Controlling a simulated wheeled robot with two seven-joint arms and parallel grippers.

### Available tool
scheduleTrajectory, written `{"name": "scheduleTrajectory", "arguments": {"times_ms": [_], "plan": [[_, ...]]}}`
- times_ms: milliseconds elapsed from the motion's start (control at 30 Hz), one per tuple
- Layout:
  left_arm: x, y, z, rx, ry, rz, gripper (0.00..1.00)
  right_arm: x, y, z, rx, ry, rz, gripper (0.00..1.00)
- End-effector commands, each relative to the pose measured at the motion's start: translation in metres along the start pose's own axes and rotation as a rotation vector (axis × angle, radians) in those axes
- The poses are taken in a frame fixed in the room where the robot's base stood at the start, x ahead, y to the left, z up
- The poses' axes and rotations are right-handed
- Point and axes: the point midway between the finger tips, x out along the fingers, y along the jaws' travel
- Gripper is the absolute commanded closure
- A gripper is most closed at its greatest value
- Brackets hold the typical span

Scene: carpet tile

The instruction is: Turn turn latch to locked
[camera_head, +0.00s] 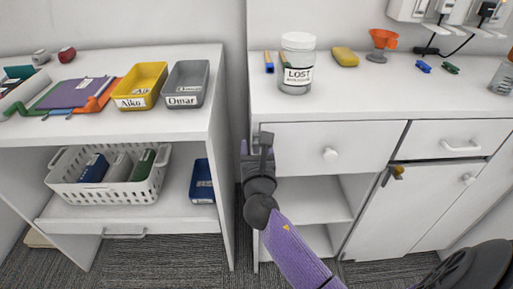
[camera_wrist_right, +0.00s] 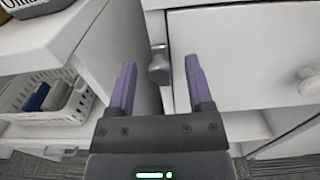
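A small grey metal latch (camera_head: 266,140) sits at the upper left edge of the right-hand cabinet, beside the top drawer. In the right wrist view the latch (camera_wrist_right: 158,68) shows as an upright bar with a rounded lower end. My right gripper (camera_head: 257,150) is in front of it. In the right wrist view my gripper (camera_wrist_right: 160,66) is open, with its purple fingers apart on either side of the latch. I cannot tell whether either finger touches it. My left gripper is not in view.
A white drawer (camera_head: 300,140) with a round knob is right of the latch. A brass-coloured piece (camera_head: 398,172) sits on the cabinet door's upper edge. A left-hand unit (camera_head: 215,130) stands close by, with a white basket (camera_head: 105,195) on its shelf. A jar (camera_head: 297,45) stands on the cabinet top.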

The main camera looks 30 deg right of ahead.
Motion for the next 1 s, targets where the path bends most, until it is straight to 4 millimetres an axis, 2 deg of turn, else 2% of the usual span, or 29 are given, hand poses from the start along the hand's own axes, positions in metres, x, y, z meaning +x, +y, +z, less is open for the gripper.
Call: {"name": "scheduleTrajectory", "arguments": {"times_ms": [33,300,667,1000], "plan": [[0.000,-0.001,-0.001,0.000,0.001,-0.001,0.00,0.000,0.000,0.000,0.000,0.000,0.000,0.44],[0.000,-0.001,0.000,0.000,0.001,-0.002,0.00,0.000,0.000,0.000,0.001,0.001,0.000,1.00],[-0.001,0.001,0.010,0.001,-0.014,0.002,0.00,-0.001,-0.001,-0.001,0.023,0.001,0.000,1.00],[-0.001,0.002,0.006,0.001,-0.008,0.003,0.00,-0.001,-0.009,-0.002,0.230,0.002,0.000,1.00]]}}
